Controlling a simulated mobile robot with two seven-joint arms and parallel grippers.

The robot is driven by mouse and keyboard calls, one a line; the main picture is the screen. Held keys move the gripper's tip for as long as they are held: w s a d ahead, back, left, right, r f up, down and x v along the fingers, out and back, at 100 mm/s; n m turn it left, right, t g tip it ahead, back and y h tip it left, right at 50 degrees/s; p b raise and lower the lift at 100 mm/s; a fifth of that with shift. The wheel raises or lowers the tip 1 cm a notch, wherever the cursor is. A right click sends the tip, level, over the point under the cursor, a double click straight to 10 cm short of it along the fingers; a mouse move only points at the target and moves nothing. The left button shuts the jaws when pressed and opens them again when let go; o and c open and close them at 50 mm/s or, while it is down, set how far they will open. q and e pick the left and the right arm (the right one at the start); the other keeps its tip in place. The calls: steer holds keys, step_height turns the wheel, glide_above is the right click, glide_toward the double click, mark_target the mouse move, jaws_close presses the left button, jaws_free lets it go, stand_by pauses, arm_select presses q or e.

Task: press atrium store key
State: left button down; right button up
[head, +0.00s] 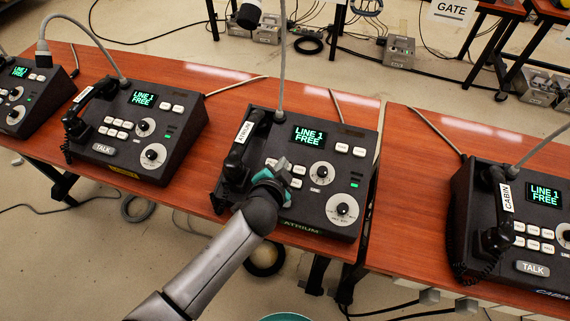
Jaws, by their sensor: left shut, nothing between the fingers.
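The atrium phone (336,237) is the dark desk unit in the middle, with ATRIUM on its front edge and on the label of its handset (238,155). Its lit screen (308,136) reads LINE 1 FREE. Two white keys (350,150) sit right of the screen, and more small white keys (298,169) show beside my gripper. I cannot read which key is store. My left gripper (284,172) is shut and empty over the phone's left key group, hiding part of it. I cannot tell whether it touches a key. My right gripper is not in view.
The atrium phone has two round dials (342,209) at its right. Another phone (137,130) stands to the left, and the cabin phone (515,225) stands to the right. A grey gooseneck stem (282,55) rises behind the atrium phone. The wooden tabletop (400,165) is bare between the phones.

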arm_select(q)
steer(key=shift+w+f, duration=0.1)
steer(key=shift+f, duration=0.3)
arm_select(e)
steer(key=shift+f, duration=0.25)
arm_select(q)
steer(key=shift+r, duration=0.15)
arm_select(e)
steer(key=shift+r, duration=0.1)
arm_select(q)
steer(key=shift+r+p, duration=0.35)
steer(key=shift+p, duration=0.1)
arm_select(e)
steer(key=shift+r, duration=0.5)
arm_select(q)
steer(key=shift+r, duration=0.1)
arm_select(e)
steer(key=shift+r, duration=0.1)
arm_select(q)
steer(key=r+p, duration=0.2)
steer(key=s+r+p, duration=0.1)
steer(key=p, duration=0.1)
steer(key=r+p, duration=0.2)
steer(key=shift+s+a+r, duration=0.25)
steer(key=shift+s+r, duration=0.05)
steer(key=shift+s, duration=0.05)
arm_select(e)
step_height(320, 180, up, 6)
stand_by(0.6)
